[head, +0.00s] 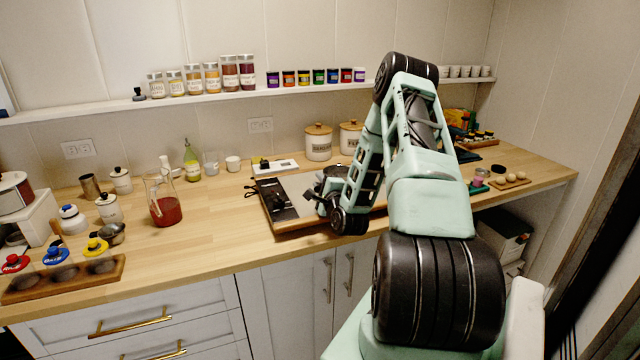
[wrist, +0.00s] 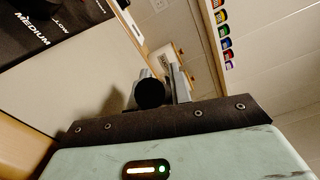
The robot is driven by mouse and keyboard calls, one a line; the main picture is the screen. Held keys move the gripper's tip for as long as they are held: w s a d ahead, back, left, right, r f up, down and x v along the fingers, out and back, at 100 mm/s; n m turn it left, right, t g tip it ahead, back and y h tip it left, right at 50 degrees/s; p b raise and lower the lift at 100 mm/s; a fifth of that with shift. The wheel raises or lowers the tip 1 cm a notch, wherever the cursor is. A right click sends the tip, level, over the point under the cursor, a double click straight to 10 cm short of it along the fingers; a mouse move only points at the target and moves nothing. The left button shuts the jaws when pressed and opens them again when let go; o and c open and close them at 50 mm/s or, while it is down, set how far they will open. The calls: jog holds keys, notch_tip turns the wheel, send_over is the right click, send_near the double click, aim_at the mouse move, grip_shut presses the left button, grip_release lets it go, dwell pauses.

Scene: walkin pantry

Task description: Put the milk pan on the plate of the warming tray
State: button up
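The warming tray (head: 285,226) lies on the wooden counter, with a black control strip and a pale plate. The strip, marked MEDIUM and LOW, and the pale plate (wrist: 62,92) fill the left of the wrist view. My gripper (head: 322,198) is low over the tray, partly hidden by my arm. In the wrist view my gripper (wrist: 166,88) has its fingers close around a dark round handle end, which I take for the milk pan (wrist: 150,94). The pan's body is mostly hidden. I cannot tell whether it touches the plate.
A flask of red liquid (head: 165,208) and a small metal pot (head: 111,234) stand left of the tray. Lidded canisters (head: 318,145) stand behind it. A wall shelf (head: 215,96) carries jars. The counter between flask and tray is clear.

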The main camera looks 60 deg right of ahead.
jog(key=o, duration=0.3)
jog(key=shift+o, duration=0.2)
